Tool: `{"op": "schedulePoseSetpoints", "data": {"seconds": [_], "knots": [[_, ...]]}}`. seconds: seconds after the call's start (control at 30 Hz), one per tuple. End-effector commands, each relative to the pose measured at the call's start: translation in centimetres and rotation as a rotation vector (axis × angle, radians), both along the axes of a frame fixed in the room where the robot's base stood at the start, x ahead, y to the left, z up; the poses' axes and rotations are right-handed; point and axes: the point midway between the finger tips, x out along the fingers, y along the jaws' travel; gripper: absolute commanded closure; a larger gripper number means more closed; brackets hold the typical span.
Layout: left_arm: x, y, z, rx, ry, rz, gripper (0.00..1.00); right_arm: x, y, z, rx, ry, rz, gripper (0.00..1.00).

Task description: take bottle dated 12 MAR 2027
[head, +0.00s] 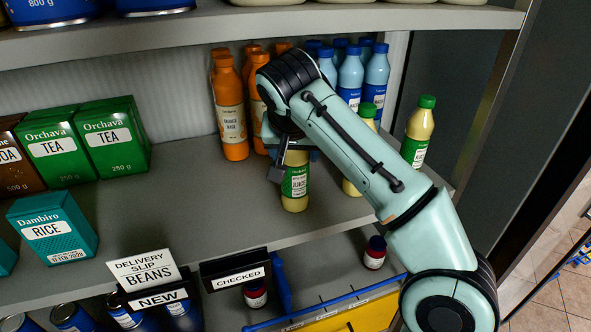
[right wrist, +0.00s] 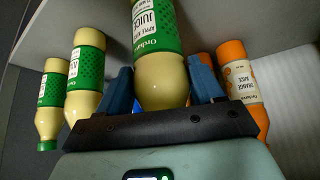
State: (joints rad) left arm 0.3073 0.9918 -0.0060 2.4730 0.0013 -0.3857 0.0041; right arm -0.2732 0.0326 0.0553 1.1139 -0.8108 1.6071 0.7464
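A cream apple juice bottle with a green label (head: 295,187) is upright over the middle shelf, under my right gripper (head: 288,158). In the right wrist view, which is upside down, this bottle (right wrist: 162,75) sits between the two blue fingers (right wrist: 163,90). They lie close against both sides of its shoulder, shut on it. Its cap is hidden, and I cannot read its date surely. Two similar juice bottles stand to the right, one partly behind my arm (head: 350,188) and one near the shelf's right end (head: 420,130). My left gripper is not in view.
Orange juice bottles (head: 231,110) and blue-capped bottles (head: 376,75) stand behind. Tea boxes (head: 115,137) and a rice box (head: 55,228) are at left. A "CHECKED" sign (head: 238,280) and a delivery slip (head: 144,270) line the shelf front. The shelf left of the bottle is clear.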

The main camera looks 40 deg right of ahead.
Motion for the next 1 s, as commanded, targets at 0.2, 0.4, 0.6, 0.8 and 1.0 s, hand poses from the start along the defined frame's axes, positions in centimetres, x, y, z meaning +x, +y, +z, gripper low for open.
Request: {"op": "schedulePoseSetpoints", "data": {"seconds": [0.2,0.4,0.6,0.8,1.0], "knots": [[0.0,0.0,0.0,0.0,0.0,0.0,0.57,-0.1,-0.1,0.1,-0.002,-0.001,-0.002,1.0],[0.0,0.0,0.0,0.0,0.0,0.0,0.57,0.0,-0.1,0.2,-0.002,-0.001,-0.002,1.0],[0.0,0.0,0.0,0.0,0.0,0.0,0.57,0.0,-0.1,1.2,-0.001,-0.003,-0.002,1.0],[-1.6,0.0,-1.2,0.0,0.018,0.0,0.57,-2.3,1.8,1.3,0.0,0.0,0.004,1.0],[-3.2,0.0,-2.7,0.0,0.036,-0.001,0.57,-6.2,5.0,1.2,-0.001,0.0,0.005,1.0]]}}
